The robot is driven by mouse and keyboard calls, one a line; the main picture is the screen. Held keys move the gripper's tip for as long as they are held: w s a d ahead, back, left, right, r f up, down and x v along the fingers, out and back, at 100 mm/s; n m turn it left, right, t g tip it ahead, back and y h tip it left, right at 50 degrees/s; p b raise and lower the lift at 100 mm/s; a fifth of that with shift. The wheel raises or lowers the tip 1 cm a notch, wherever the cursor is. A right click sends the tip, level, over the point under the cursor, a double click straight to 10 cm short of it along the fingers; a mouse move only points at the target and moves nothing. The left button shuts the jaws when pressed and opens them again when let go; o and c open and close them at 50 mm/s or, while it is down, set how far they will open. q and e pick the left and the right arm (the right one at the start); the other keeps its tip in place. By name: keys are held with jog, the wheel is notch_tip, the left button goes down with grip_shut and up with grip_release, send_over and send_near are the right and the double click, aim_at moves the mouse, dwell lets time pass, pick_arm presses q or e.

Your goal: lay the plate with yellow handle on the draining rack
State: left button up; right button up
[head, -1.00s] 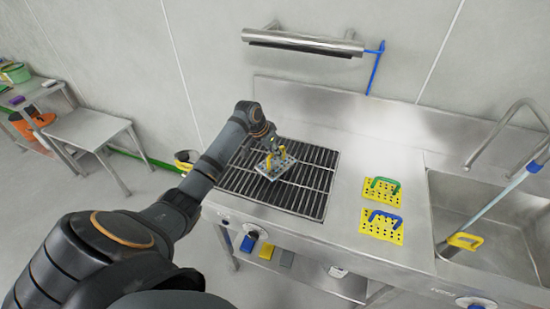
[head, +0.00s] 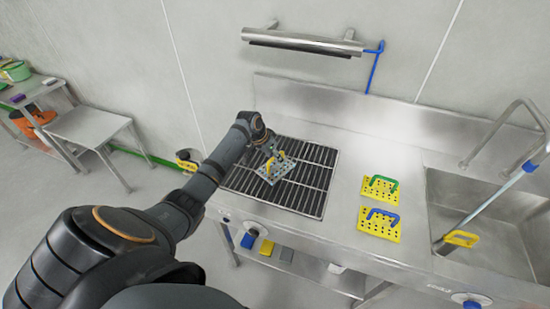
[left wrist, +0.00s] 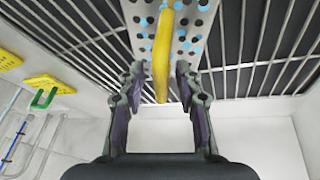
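The grey perforated plate (head: 276,172) with the yellow handle (head: 280,156) lies on the dark slatted draining rack (head: 307,190). My left gripper (head: 270,147) is just behind and left of the handle. In the left wrist view, the yellow handle (left wrist: 162,55) stands between the two fingers of the left gripper (left wrist: 160,78), with a gap on each side, so the gripper is open around or just off it. The plate (left wrist: 190,25) shows there against the rack bars (left wrist: 265,62). My right gripper is not in view.
Two yellow perforated plates lie on the steel counter right of the rack, one with a green handle (head: 382,182), one with a blue handle (head: 380,215). A sink (head: 470,205) with a tap is farther right. A steel rail (head: 305,42) is on the wall above.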

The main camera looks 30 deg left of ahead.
pick_arm(q)
jog(key=b+v, duration=0.2)
jog(key=v, duration=1)
jog(key=shift+r, duration=0.1)
